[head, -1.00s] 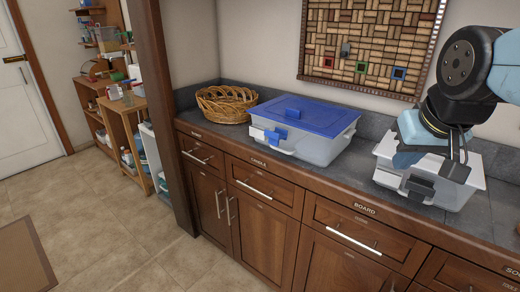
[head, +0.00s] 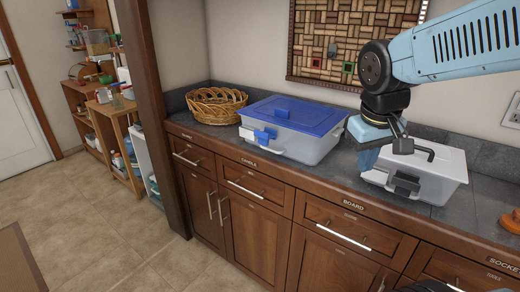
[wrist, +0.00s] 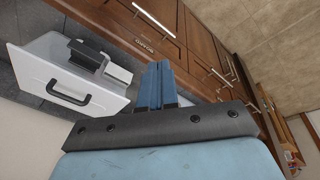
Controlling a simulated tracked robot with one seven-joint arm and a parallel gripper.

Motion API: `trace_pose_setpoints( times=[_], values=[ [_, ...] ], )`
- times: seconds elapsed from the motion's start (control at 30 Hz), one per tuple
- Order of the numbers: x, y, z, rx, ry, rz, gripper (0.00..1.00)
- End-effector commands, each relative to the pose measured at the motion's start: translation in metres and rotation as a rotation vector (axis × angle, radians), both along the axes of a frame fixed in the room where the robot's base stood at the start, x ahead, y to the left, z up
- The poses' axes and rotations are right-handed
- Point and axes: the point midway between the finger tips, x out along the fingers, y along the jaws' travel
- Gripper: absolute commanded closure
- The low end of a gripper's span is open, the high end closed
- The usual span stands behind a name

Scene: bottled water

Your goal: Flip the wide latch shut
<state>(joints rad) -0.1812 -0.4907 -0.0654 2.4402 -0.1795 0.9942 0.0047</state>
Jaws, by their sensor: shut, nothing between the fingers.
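The white-lidded box (head: 455,165) stands on the counter with a black handle (head: 425,150) on its lid. A wide dark grey latch (head: 404,184) is on its front wall. In the wrist view, this latch (wrist: 90,55) juts from the box wall, at the upper left; I cannot tell whether it is fastened. A blue-lidded clear box (head: 300,118) further left has a blue front latch (head: 265,134).
A wicker basket (head: 217,105) stands at the counter's left end. Wooden drawers and cupboards (head: 255,215) are below the counter. A cork board (head: 345,40) hangs on the wall behind. Bare counter (head: 440,212) lies in front of the white-lidded box.

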Motion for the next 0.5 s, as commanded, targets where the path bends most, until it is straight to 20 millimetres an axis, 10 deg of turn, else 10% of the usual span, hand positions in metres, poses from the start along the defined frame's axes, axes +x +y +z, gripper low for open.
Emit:
trace_pose_setpoints(
  times=[0.5],
  values=[
    [0.066,0.004,-0.07,-0.37,0.392,0.276,1.0]
  ],
)
